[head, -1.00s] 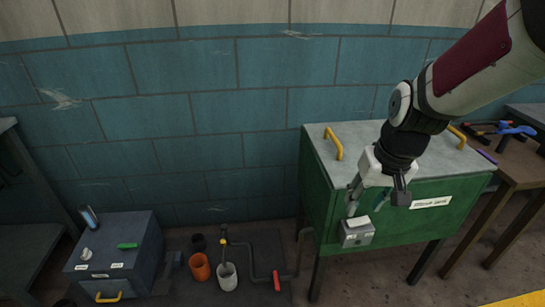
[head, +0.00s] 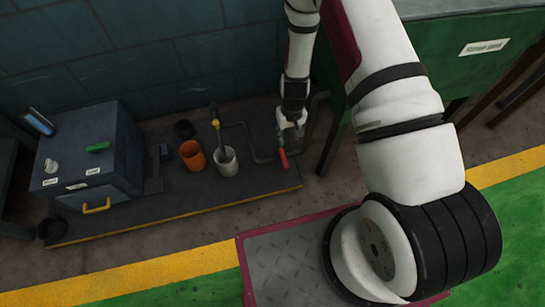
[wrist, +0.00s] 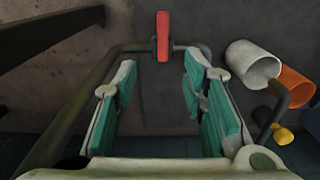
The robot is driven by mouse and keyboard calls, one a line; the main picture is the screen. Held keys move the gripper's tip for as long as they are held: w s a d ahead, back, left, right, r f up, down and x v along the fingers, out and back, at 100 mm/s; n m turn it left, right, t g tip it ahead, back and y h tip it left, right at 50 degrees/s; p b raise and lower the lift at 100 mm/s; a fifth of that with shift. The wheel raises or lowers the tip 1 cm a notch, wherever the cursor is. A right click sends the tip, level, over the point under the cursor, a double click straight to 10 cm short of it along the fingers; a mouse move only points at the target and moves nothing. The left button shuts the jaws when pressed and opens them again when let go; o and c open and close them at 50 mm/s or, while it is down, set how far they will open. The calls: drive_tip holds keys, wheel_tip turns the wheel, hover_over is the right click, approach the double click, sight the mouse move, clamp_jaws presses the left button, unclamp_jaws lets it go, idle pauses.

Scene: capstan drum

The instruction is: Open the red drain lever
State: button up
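The red drain lever (head: 283,158) sits at the end of a dark pipe low near the floor, below the green cabinet. In the wrist view the lever (wrist: 163,36) points away from me, just beyond and between my fingertips. My gripper (head: 291,127) is directly above and behind the lever in the head view. In the wrist view my gripper (wrist: 162,85) is open, with teal pads apart on both sides. Nothing shows between the pads except the pipe and floor behind. I cannot tell the exact depth gap to the lever.
A white cup (head: 225,161) and an orange cup (head: 192,155) stand left of the lever, by a yellow-handled pipe (head: 216,124). A grey box (head: 95,160) stands farther left. The green cabinet (head: 455,62) and its legs are to the right.

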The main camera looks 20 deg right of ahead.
sight(285, 160)
drive_tip(key=f+b, duration=0.2)
drive_tip(key=f, duration=0.3)
drive_tip(key=f+b, duration=0.2)
drive_tip(key=f, duration=0.4)
drive_tip(key=f+b, duration=0.2)
drive_tip(key=f, duration=0.3)
drive_tip(key=shift+a+f, duration=0.3)
drive_tip(key=shift+a, duration=0.05)
clamp_jaws()
drive_tip(key=shift+s, duration=0.1)
